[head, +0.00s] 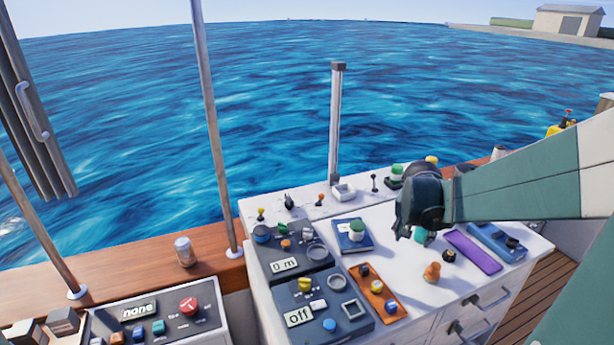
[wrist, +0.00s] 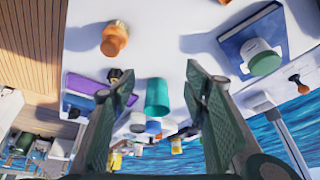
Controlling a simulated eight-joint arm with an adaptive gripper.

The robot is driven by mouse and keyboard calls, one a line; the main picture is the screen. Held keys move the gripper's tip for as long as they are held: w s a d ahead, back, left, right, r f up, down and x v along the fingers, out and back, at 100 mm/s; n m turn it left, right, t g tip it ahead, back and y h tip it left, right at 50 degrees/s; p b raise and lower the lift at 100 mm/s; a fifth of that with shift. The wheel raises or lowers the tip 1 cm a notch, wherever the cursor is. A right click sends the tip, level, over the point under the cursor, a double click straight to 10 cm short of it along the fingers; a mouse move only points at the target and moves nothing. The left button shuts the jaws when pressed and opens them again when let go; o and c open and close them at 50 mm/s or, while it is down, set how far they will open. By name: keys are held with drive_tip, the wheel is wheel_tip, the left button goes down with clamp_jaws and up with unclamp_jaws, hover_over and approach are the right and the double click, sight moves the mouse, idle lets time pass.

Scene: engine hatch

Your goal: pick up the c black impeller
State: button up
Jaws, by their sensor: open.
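A small black part (head: 449,256), which I take to be the black impeller, stands on the white counter between the purple tray and an orange part. In the wrist view a black part (wrist: 115,74) shows partly hidden at the tip of the left finger. My gripper (head: 412,232) hangs over the counter, left of the black part in the head view. In the wrist view my gripper (wrist: 160,73) is open, with nothing held between its fingers. A teal cup (wrist: 157,97) appears between the fingers, below them; it also shows under my gripper in the head view (head: 420,237).
The orange part (head: 432,272) stands close by the black part. The purple tray (head: 473,251) lies to its right. A blue tray (head: 344,241) with a green-and-white jar sits left of my gripper. Control panels (head: 283,258) fill the counter's left side. Bare counter lies in front.

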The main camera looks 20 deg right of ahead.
sight(450, 253)
drive_tip(key=s+d+f+m+g+p, duration=0.1)
drive_tip(key=d+f+m, duration=0.1)
drive_tip(key=d, duration=0.5)
drive_tip(key=s+d+f+m+p, duration=0.1)
drive_tip(key=s+d+p, duration=0.1)
drive_tip(key=d, duration=0.5)
drive_tip(key=shift+s+f+m+g, duration=0.25)
drive_tip(key=shift+f+m+g, duration=0.1)
drive_tip(key=shift+m+g, duration=0.05)
drive_tip(key=shift+x, duration=1.25)
drive_tip(key=shift+b+x, duration=0.7)
drive_tip(key=shift+x, duration=1.9)
drive_tip(key=shift+c, duration=0.2)
drive_tip(key=c, duration=0.9)
